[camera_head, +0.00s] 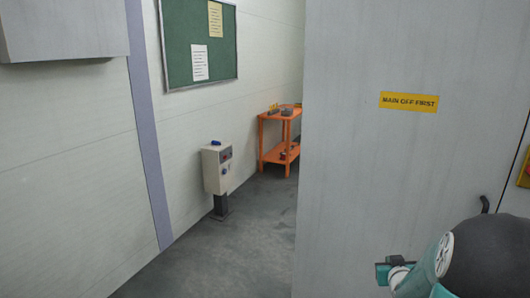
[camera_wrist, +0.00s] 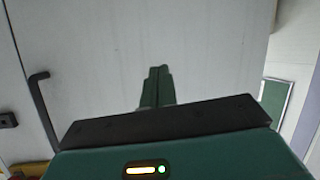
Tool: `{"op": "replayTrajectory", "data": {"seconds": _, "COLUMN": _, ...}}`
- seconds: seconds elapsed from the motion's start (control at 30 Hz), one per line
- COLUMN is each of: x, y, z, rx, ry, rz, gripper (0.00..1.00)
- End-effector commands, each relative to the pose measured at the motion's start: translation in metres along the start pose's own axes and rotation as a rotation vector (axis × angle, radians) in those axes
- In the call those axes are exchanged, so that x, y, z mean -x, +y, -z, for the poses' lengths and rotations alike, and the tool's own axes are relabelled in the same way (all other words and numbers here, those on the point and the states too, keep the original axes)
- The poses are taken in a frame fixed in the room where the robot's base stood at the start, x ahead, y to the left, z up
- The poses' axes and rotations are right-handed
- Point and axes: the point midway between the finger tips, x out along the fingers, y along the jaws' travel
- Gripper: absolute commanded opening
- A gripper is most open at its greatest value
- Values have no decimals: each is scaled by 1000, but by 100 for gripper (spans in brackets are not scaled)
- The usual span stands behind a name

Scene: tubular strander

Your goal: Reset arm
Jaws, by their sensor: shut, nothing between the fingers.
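My gripper (camera_wrist: 158,88) shows in the wrist view as two green fingers side by side, shut with nothing between them. It points toward a plain grey cabinet panel (camera_wrist: 200,40); I cannot tell the distance. Part of my arm (camera_head: 440,265) shows at the lower right of the head view, in front of the grey cabinet (camera_head: 400,180). The fingertips are not visible in the head view.
A black handle (camera_wrist: 42,105) stands out from the cabinet, left of my gripper in the wrist view. A yellow "MAIN OFF FIRST" label (camera_head: 409,102) is on the cabinet. A control box (camera_head: 216,168) on a post and an orange cart (camera_head: 274,158) stand along the wall. Floor (camera_head: 225,255) between is clear.

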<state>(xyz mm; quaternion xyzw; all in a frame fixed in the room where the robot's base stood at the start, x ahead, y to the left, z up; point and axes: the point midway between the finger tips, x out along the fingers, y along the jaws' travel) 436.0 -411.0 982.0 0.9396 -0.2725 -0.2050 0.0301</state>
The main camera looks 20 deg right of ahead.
Motion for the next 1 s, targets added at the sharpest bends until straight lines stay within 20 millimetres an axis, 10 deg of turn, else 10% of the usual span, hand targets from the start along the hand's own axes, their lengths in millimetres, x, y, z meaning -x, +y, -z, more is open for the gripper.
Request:
{"op": "replayTrajectory", "data": {"seconds": 0.43, "x": 133, "y": -162, "z": 74, "rx": 124, "ry": -278, "rz": 161, "gripper": 0}}
{"op": "replayTrajectory", "data": {"seconds": 0.7, "x": 255, "y": -228, "z": 69, "rx": 166, "ry": -446, "rz": 316, "gripper": 0}}
{"op": "replayTrajectory", "data": {"seconds": 1.0, "x": 366, "y": -254, "z": 39, "rx": 226, "ry": -609, "rz": 496, "gripper": 0}}
